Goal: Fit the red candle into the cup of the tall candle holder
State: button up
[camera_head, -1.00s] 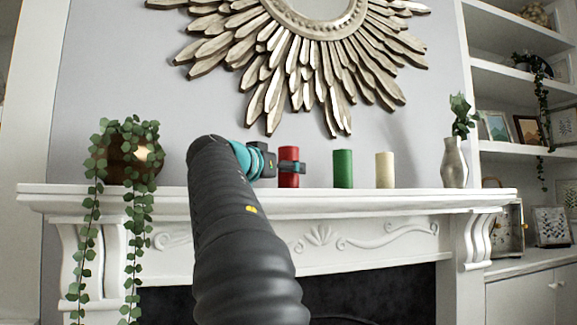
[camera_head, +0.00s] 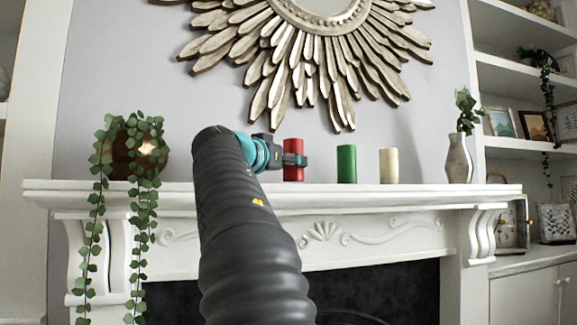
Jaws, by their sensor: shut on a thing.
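The red candle (camera_head: 293,147) is upright at the mantel, left of the green candle. My gripper (camera_head: 294,160) reaches in from the left and is shut around the candle's middle. The candle's lower end is close to the mantel top; I cannot tell whether it touches. The tall candle holder is not visible in this view.
A green candle (camera_head: 346,164) and a cream candle (camera_head: 389,166) stand on the white mantel (camera_head: 420,190). A brass pot with a trailing plant (camera_head: 128,165) is at the left, a silver vase (camera_head: 458,160) at the right. A sunburst mirror (camera_head: 310,60) hangs above.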

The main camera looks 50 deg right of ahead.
jog(key=shift+s+r, duration=0.1)
jog(key=shift+r, duration=3.1)
jog(key=s+a+b, duration=0.2)
jog(key=s+a, duration=0.2)
jog(key=s, duration=0.4)
jog(key=s+a+b, duration=0.3)
jog(key=s+a, duration=0.2)
jog(key=s, duration=0.3)
jog(key=shift+s+a, duration=0.2)
jog(key=shift+s, duration=0.2)
jog(key=shift+w, duration=0.1)
jog(key=w+d+p, duration=0.1)
jog(key=w+d, duration=0.2)
jog(key=w, duration=0.2)
jog(key=w+d+p, duration=0.2)
jog(key=w+d, duration=0.1)
jog(key=w, duration=0.3)
jog(key=w+d+p, duration=0.2)
jog(key=w+d, duration=0.1)
jog(key=w, duration=0.2)
jog(key=shift+w+d, duration=0.2)
jog(key=shift+w, duration=0.15)
jog(key=shift+f, duration=0.35)
jog(key=shift+r, duration=0.1)
